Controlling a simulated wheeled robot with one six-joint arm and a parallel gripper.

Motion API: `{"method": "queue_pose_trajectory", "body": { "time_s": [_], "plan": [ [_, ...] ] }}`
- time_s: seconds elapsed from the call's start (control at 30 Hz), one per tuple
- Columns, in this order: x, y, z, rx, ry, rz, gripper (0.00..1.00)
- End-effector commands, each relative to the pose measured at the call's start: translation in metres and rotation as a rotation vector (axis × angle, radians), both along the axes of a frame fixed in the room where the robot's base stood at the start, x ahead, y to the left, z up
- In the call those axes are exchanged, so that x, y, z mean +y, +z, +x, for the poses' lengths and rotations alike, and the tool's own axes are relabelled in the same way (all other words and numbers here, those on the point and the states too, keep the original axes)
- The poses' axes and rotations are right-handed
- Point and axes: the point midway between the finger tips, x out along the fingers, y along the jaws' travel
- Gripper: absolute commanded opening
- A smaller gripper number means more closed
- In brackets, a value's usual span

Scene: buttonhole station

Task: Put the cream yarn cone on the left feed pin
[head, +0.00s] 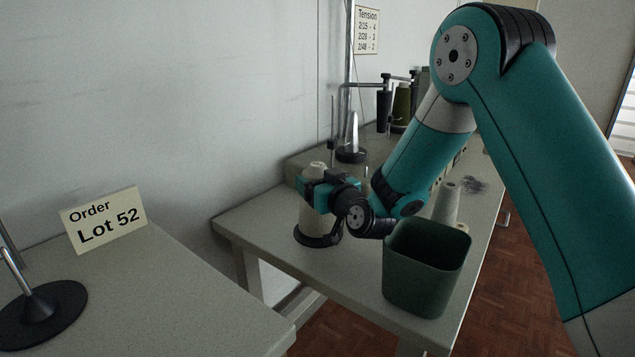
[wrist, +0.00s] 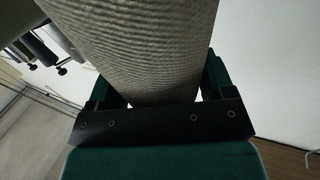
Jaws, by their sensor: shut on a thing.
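The cream yarn cone (head: 312,218) is upright near the left edge of the far table in the head view. My gripper (head: 322,188) is shut around its upper part, with the cone's tip showing above. The cone's ribbed cream side (wrist: 140,50) fills the upper middle of the wrist view between the jaws. A dark round base (head: 318,240) shows directly under the cone; whether the cone touches it I cannot tell. A pale upright pin (head: 353,132) on a dark round base stands bare farther back. Which one is the left feed pin is not clear.
A dark green bin (head: 427,268) stands at the table's front right, close to my wrist. A pale grey cone (head: 447,205) is behind it. A dark green cone (head: 401,105) stands at the back by the metal posts. A nearer table (head: 190,300) holds an order card (head: 104,220).

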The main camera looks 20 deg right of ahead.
Motion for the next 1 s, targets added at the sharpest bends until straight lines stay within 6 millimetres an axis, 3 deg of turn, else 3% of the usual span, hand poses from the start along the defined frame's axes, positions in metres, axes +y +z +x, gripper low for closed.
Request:
{"method": "queue_pose_trajectory", "body": {
  "time_s": [0.03, 0.13, 0.47, 0.67, 1.0],
  "plan": [
    [0.000, -0.001, 0.000, -0.001, 0.000, 0.000, 0.78],
    [0.000, 0.000, 0.000, 0.000, 0.000, 0.000, 1.00],
    [0.000, 0.007, 0.000, -0.001, 0.001, 0.000, 1.00],
    [0.001, 0.045, 0.000, -0.004, 0.002, -0.001, 1.00],
    [0.000, 0.132, -0.001, -0.007, 0.001, 0.001, 1.00]
  ]
}}
